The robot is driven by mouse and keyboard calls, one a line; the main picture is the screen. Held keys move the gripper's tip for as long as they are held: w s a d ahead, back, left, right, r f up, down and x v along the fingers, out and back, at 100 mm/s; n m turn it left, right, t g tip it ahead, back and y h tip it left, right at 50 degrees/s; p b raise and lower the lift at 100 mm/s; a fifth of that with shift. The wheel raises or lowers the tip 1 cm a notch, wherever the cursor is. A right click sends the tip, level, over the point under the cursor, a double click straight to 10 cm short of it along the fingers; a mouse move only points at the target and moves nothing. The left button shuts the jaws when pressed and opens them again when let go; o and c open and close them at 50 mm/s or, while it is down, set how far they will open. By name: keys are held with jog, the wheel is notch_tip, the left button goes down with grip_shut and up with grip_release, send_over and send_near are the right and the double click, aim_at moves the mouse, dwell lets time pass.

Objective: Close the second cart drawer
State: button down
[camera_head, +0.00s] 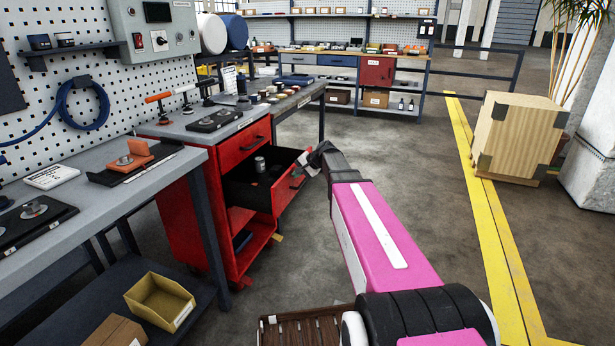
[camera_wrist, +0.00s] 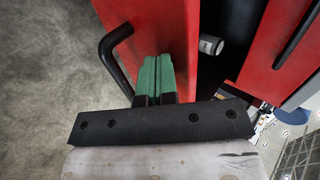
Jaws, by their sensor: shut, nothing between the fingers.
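The red cart (camera_head: 228,237) stands left of centre in the head view. Its second drawer (camera_head: 290,190), below the shut top drawer (camera_head: 243,143), is pulled out, showing a dark interior with a small can inside. In the wrist view the red drawer front (camera_wrist: 180,30) has a black bar handle (camera_wrist: 112,45), and the can (camera_wrist: 210,45) shows behind it. My gripper (camera_head: 306,166) is at the drawer front. Its green fingertips (camera_wrist: 157,68) are together and empty, over the red front beside the handle. I cannot tell whether they touch it.
A grey workbench (camera_head: 95,190) with a yellow bin (camera_head: 160,300) below stands left of the cart. Another bench (camera_head: 300,98) adjoins behind. A wooden crate (camera_head: 518,138) stands at right beyond yellow floor lines. The floor right of the drawer is clear.

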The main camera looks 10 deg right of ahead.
aim_at(282, 187)
jog(key=w+a, duration=0.4)
jog(key=a, duration=0.4)
jog(key=w+a, duration=0.5)
jog(key=a, duration=0.2)
jog(key=shift+a, duration=0.35)
jog(key=s+d+f+v, duration=0.1)
jog(key=d+f+v, duration=0.1)
jog(key=v, duration=1.1)
jog(key=s+a+f+m+t+y, duration=0.1)
jog(key=s+f+m+y, duration=0.1)
jog(key=m, duration=0.3)
jog(key=s+a+f+m+t+y, duration=0.1)
jog(key=s+f+m+y, duration=0.1)
jog(key=s+f+m, duration=0.1)
jog(key=s+a+f+m+y, duration=0.1)
jog(key=s+f+m+y, duration=0.1)
jog(key=m, duration=0.4)
jog(key=shift+s+a+f+m+t+y, duration=0.15)
jog(key=shift+s+f+m+t+y, duration=0.2)
jog(key=shift+s+f, duration=0.3)
jog(key=m, duration=0.1)
jog(key=m+t, duration=0.1)
jog(key=s+m, duration=0.1)
jog(key=shift+d+f+t+y, duration=0.25)
jog(key=shift+y, duration=0.1)
jog(key=x, duration=1.4)
